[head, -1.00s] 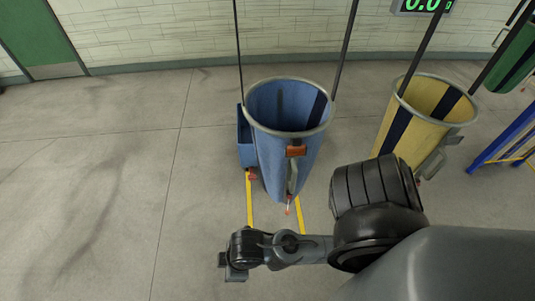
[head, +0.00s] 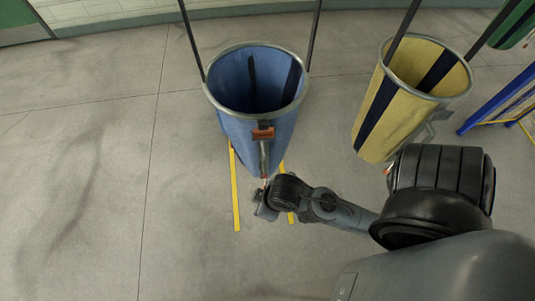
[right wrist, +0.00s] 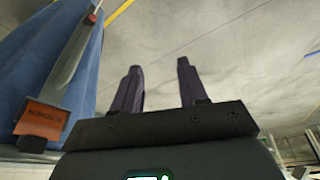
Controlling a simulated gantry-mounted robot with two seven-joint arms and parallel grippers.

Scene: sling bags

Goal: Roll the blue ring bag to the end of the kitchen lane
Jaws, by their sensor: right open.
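The blue ring bag (head: 230,130) hangs open-topped from dark straps in the head view, with a grey metal rim, dark stripes inside, and an orange tag (head: 263,133) over a grey handle strip on its front. In the right wrist view the bag (right wrist: 45,50) fills the left side, with its orange tag (right wrist: 42,119) bearing upside-down lettering. My right gripper (head: 264,206) is just below the bag's lower front in the head view. Its two dark fingers (right wrist: 158,66) are apart and empty in the right wrist view, beside the bag. My left gripper is out of view.
A yellow bag (head: 375,125) with dark stripes hangs to the right, near my right arm. A green bag (head: 508,28) and a blue frame (head: 495,100) stand farther right. Yellow floor lines (head: 235,190) run below the blue bag. The floor on the left is clear.

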